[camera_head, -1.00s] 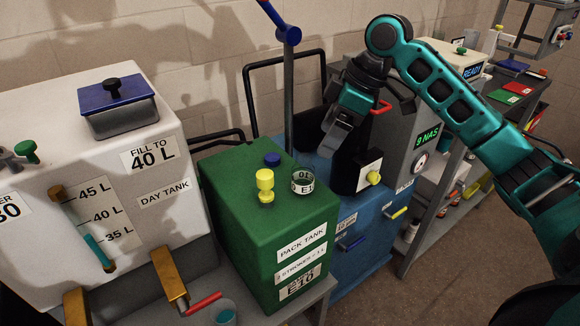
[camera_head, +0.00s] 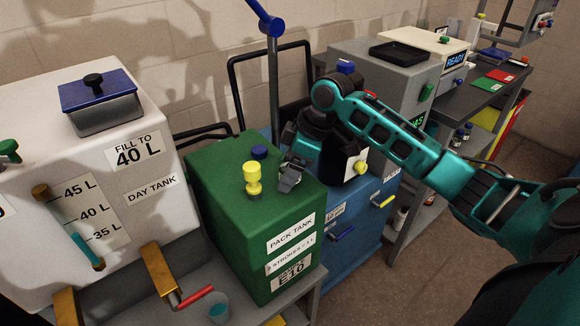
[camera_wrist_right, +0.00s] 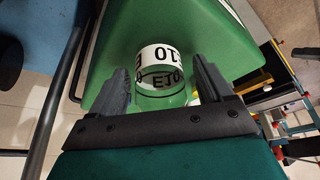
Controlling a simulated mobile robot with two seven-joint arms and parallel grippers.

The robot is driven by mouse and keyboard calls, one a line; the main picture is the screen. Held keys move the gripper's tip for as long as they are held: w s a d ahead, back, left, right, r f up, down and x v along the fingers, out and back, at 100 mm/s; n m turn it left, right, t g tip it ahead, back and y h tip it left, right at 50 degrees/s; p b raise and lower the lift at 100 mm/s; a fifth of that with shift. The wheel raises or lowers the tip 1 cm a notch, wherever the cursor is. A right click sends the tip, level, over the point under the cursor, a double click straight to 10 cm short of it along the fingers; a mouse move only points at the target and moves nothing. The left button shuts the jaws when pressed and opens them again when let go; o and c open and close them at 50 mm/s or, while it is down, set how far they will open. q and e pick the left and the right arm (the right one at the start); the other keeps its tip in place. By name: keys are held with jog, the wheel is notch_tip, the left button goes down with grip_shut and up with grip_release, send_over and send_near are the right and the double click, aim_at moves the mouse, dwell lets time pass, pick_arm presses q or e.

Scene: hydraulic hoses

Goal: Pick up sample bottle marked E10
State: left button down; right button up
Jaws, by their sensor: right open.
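The sample bottle (camera_wrist_right: 158,75) shows in the right wrist view as a clear cylinder with a white band marked E10, standing on the green pack tank (camera_wrist_right: 215,30). My right gripper (camera_wrist_right: 160,85) is open, with one finger on each side of the bottle; I cannot tell whether they touch it. In the head view my right gripper (camera_head: 291,177) is over the back right part of the green tank's top (camera_head: 225,205) and hides the bottle. My left gripper is not in view.
A yellow fitting (camera_head: 253,180) and a blue cap (camera_head: 259,152) stand on the tank beside my gripper. A blue-handled lever (camera_head: 272,80) rises behind it. The blue cabinet (camera_head: 350,225) is to the right, the white day tank (camera_head: 90,190) to the left.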

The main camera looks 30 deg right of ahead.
jog(key=c, duration=1)
jog(key=shift+r, duration=0.1)
